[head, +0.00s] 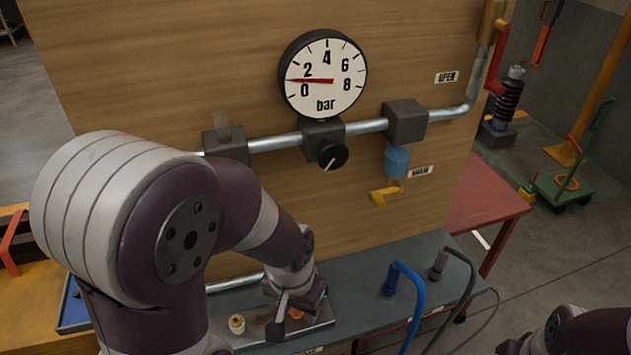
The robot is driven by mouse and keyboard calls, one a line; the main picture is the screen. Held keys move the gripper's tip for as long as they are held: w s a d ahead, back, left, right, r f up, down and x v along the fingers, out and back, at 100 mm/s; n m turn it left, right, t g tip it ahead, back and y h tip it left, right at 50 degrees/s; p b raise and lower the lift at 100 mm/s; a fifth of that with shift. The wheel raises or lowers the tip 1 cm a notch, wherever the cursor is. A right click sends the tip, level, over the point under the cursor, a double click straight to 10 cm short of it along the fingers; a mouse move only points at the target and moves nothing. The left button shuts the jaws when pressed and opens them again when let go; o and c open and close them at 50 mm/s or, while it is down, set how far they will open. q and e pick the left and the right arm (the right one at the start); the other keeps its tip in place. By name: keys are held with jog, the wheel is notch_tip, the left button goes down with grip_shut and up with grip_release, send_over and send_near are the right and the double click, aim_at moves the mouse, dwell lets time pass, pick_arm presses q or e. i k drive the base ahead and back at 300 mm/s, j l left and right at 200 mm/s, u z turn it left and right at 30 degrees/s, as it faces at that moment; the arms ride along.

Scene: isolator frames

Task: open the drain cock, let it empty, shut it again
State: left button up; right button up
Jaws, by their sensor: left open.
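A blue cylindrical bowl (397,161) hangs under a dark grey block (405,121) on the pipe, right of centre in the head view. A yellow lever (384,196), apparently the drain cock's handle, sits just below the bowl and points to the left and down. My left gripper (296,314) is open, low over a tray on the bench, left of and below the yellow lever and well apart from it. A small orange thing shows at its fingers; I cannot tell whether they touch it. My right arm shows only in the bottom right corner, its gripper out of view.
A round gauge (323,75) reads a little above 1 bar. A black knob (332,154) sits on the pipe below it. A blue hooked tube (403,290) and a grey hooked tube (455,270) rise from the bench (365,268) below the lever. A small spool (237,324) stands on the tray.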

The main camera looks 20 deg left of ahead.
aim_at(396, 187)
jog(key=u, duration=0.35)
jog(key=k+j+z, duration=0.1)
jog(key=z, duration=0.3)
jog(key=k+j+z, duration=0.1)
jog(key=z, duration=0.35)
jog(key=k+j+z, duration=0.1)
jog(key=z, duration=0.3)
